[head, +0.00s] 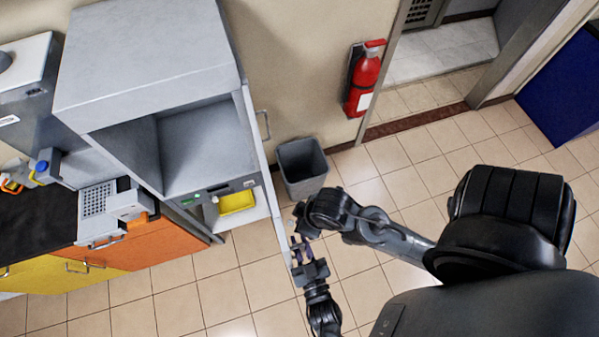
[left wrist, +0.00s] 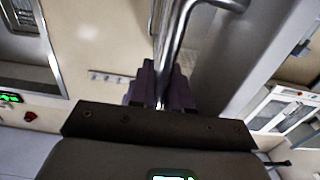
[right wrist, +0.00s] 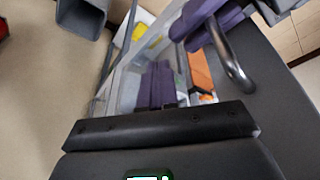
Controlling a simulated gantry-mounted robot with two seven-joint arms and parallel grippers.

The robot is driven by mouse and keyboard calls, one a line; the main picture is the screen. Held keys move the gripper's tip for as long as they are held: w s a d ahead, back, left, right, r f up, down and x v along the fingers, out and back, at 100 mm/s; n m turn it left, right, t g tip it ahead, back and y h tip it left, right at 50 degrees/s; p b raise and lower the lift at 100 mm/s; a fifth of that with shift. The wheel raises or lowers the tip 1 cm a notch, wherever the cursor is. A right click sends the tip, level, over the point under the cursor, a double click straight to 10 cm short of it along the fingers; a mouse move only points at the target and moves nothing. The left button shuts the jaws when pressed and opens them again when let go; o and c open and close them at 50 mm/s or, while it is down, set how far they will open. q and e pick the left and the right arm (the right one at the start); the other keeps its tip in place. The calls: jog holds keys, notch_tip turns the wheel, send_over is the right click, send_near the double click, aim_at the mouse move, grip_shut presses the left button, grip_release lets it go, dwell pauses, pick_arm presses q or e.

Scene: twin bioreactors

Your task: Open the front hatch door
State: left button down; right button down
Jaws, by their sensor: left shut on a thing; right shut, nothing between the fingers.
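The front hatch door (head: 278,225) shows as a thin pale panel, nearly edge-on, standing out from the grey cabinet (head: 140,50). The cabinet's front opening is exposed. My left gripper (head: 299,250) is near the door's outer end. In the left wrist view its purple fingers (left wrist: 160,88) are shut around a chrome bar handle (left wrist: 178,30). The handle also shows in the right wrist view (right wrist: 232,58), beside the left fingers. My right gripper (right wrist: 155,85) is shut and empty, close to the door and left gripper; its fingertips are hard to make out in the head view.
A grey bin (head: 302,165) stands on the floor just beyond the door. A yellow tray (head: 236,202) sits low in the cabinet. A fire extinguisher (head: 364,78) hangs on the wall. An orange and yellow bench (head: 130,247) is at left. Tiled floor in front is clear.

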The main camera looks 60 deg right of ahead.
pick_arm(q)
jog(key=shift+w+a+f, duration=0.1)
jog(key=c, duration=1.4)
grip_release()
jog(key=shift+c, duration=0.2)
jog(key=b+v, duration=0.2)
jog(key=v, duration=0.8)
jog(key=shift+s+a, duration=0.25)
jog(key=shift+s, duration=0.05)
